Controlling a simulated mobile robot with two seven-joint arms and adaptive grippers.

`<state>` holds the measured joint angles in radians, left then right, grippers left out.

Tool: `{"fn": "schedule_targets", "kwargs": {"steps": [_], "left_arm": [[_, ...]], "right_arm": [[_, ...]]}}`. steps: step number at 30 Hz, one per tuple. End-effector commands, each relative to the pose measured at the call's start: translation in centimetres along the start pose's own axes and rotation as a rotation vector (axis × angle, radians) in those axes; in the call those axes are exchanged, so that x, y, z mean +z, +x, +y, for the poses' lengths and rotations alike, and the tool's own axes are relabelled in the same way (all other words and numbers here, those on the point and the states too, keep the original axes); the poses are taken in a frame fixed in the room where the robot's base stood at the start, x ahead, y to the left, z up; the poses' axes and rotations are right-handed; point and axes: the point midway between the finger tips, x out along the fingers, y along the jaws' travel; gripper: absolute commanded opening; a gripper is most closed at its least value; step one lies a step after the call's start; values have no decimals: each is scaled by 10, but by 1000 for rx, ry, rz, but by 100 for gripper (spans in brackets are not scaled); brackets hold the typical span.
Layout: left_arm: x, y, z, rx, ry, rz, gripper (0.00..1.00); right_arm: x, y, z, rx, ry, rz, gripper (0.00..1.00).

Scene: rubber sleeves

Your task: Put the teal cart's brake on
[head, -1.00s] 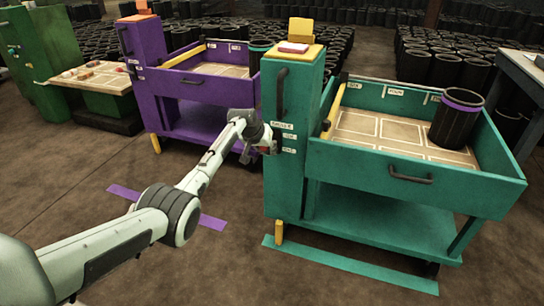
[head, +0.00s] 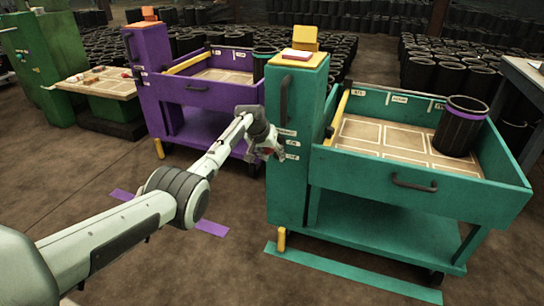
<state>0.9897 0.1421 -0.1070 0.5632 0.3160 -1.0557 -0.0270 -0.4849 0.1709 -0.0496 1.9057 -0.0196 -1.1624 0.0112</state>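The teal cart (head: 345,165) stands at centre right, with a tall cabinet on its left side and a shallow open tray. A yellow piece (head: 282,239) shows at the foot of the cabinet, near the floor; I cannot tell whether it is a brake pedal. A yellow bar (head: 342,108) runs along the tray's left side. My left gripper (head: 278,153) is beside the cabinet's left front, at the height of its small white labels. Its fingers are small and partly lost against the cabinet, so I cannot tell whether it is open. My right gripper is not in view.
A black sleeve with a purple band (head: 461,127) stands in the teal tray. The purple cart (head: 207,92) is behind my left arm. Teal tape (head: 350,275) and purple tape (head: 212,229) lie on the floor. The floor front left is open.

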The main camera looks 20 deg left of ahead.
Motion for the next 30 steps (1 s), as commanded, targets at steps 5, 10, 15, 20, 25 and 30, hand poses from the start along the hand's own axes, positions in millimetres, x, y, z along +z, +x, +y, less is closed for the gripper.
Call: {"fn": "schedule_targets", "kwargs": {"steps": [5, 10, 15, 20, 25, 30], "left_arm": [[0, 0, 0, 0, 0, 0, 45], [0, -1, 0, 0, 0, 0, 45], [0, -12, -1, 0, 0, 2, 45], [0, -37, -1, 0, 0, 4, 45], [-1, -72, -1, -1, 1, 4, 45], [0, -102, 0, 0, 0, 3, 45]], "right_arm": [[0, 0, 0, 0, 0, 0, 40], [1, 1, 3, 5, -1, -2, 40], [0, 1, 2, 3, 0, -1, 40], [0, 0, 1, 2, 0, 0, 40], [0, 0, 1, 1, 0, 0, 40], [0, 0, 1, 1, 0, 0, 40]]}}
